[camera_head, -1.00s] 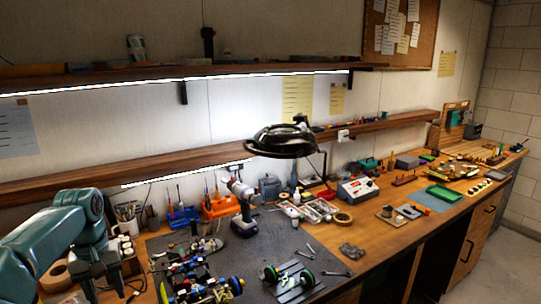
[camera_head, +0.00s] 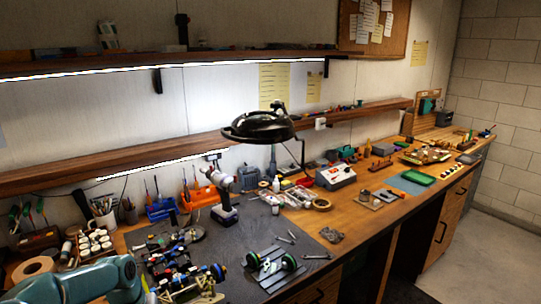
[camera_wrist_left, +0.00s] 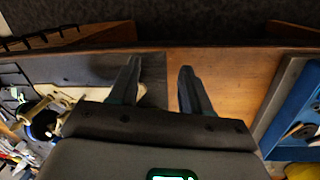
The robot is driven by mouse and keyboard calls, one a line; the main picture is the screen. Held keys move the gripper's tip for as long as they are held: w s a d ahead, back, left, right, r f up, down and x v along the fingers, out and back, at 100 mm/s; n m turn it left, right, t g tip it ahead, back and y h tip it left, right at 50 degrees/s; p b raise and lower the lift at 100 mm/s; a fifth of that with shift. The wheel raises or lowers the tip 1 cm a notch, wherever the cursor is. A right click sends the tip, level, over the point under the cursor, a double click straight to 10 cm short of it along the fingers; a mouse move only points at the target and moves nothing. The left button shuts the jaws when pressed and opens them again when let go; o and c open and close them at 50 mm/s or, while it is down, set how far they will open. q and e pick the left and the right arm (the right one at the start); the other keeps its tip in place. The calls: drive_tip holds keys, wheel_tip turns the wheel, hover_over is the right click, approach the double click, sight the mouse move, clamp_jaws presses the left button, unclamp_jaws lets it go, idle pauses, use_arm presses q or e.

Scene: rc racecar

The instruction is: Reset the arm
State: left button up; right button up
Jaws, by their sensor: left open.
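My left arm shows as a teal link at the lower left of the head view; its gripper is out of that view. In the left wrist view my left gripper (camera_wrist_left: 158,88) is open, with its two dark fingers apart and nothing between them. Bare wooden bench top and a dark mat lie beyond the fingers. My right arm and gripper are in neither view. The partly built racecar chassis (camera_head: 185,270) lies on the dark mat (camera_head: 232,250) in the head view, near the bottom.
An axle with green-rimmed wheels (camera_head: 270,264) lies on the mat. A cordless drill (camera_head: 224,195), a magnifier lamp (camera_head: 258,127) and a power supply (camera_head: 336,177) stand behind. A blue tray (camera_wrist_left: 300,110) shows at the wrist view's right.

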use_arm(q)
drive_tip(key=s+d+f+m+h+b, duration=0.1)
drive_tip(key=s+d+f, duration=0.3)
drive_tip(key=d+f, duration=0.4)
drive_tip(key=s+d+f+m+h+b, duration=0.1)
drive_tip(key=s+d+f, duration=0.45)
drive_tip(key=f, duration=0.45)
drive_tip(key=s+d+f+b, duration=0.1)
drive_tip(key=s+d+f, duration=0.1)
drive_tip(key=s, duration=0.5)
drive_tip(key=s+d+f+m+b, duration=0.1)
drive_tip(key=s+d+f, duration=0.2)
drive_tip(key=s+d, duration=0.2)
drive_tip(key=shift+s+f, duration=0.35)
drive_tip(key=shift+s, duration=0.5)
drive_tip(key=shift+w+d, duration=0.1)
drive_tip(key=shift+w, duration=0.05)
